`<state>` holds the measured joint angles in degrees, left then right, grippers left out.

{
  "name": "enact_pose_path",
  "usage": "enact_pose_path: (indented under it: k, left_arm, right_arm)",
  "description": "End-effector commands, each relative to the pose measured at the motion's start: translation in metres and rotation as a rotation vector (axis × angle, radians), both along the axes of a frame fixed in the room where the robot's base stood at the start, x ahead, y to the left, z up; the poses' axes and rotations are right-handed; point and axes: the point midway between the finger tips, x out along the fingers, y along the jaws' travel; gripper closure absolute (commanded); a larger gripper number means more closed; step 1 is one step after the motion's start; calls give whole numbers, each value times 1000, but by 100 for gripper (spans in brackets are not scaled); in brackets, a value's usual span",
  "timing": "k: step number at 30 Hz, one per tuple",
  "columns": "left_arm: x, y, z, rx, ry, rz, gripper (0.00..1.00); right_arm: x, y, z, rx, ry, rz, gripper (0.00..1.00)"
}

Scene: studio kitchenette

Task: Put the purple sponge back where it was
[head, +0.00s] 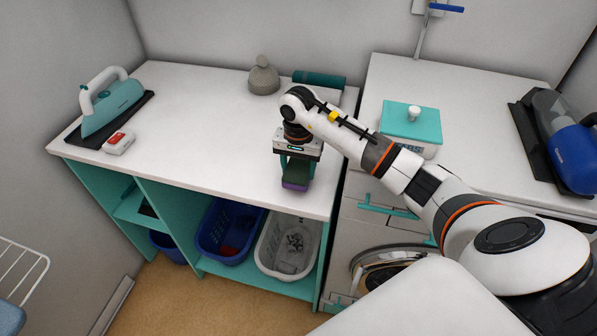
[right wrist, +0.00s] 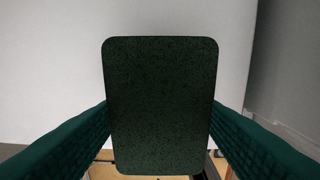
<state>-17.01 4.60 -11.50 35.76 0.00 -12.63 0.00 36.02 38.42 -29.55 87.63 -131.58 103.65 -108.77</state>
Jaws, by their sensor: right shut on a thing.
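The purple sponge (head: 295,185) shows in the head view below my right gripper, with a dark green top and a purple lower part. My right gripper (head: 297,170) points down and is shut on the sponge near the front right of the white counter (head: 205,120). I cannot tell whether the sponge touches the counter. In the right wrist view the sponge's dark green face (right wrist: 161,105) fills the space between the two teal fingers. My left gripper is not in view.
An iron (head: 110,105) and a red-and-white box (head: 119,143) are at the left. A grey stone-like object (head: 263,77) and a teal roll (head: 318,78) are at the back. A teal-lidded box (head: 411,122) stands right. Baskets (head: 232,232) sit below. The counter's middle is clear.

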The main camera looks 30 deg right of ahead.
Motion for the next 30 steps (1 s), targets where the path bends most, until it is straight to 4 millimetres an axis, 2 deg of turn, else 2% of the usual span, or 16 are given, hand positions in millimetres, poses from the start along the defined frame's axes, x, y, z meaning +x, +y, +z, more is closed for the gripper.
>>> enact_pose_path:
  k: [6,16,17,20,30]
  left_arm:
    - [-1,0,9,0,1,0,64]
    - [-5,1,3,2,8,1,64]
    - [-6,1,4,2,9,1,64]
    - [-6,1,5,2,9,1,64]
    - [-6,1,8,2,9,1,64]
  right_arm:
    - [-1,0,-27,1,2,-2,61]
    - [0,0,-32,-1,2,0,61]
    - [0,0,-31,-1,1,-1,39]
    - [0,0,-30,-1,1,-1,23]
    - [0,0,-27,0,1,0,21]
